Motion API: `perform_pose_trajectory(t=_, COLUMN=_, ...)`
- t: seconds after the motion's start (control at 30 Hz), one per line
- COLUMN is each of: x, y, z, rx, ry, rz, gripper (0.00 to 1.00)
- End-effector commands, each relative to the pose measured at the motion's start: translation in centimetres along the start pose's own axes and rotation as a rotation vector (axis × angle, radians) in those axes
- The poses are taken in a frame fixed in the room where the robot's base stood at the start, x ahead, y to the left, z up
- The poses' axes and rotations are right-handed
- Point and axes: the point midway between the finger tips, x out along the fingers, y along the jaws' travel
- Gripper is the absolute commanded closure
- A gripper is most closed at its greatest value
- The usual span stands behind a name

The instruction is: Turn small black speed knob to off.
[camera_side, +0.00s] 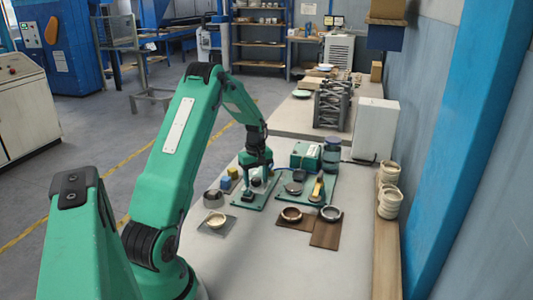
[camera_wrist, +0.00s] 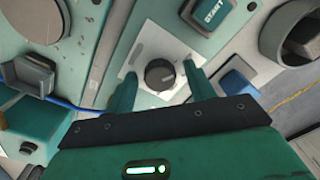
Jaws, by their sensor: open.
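The small black speed knob (camera_wrist: 160,76) sits on a white label plate (camera_wrist: 150,52) on a green panel in the wrist view. My gripper (camera_wrist: 162,70) is open, with one green finger on each side of the knob and a visible gap on both sides. The markings on the plate are too small to read, so I cannot tell the knob's setting. In the side view my gripper (camera_side: 256,172) points down over the green panel (camera_side: 242,204); the knob is not clear there.
A START button (camera_wrist: 208,12) is just above the knob plate.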

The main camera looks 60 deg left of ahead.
Motion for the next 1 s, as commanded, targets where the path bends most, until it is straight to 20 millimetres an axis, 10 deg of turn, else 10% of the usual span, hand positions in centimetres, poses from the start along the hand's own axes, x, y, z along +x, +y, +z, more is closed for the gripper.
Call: perform_pose_trajectory(t=1.0, x=-7.8, y=0.0, z=0.0, rx=0.0, ry=0.001, rz=0.001, gripper=0.46)
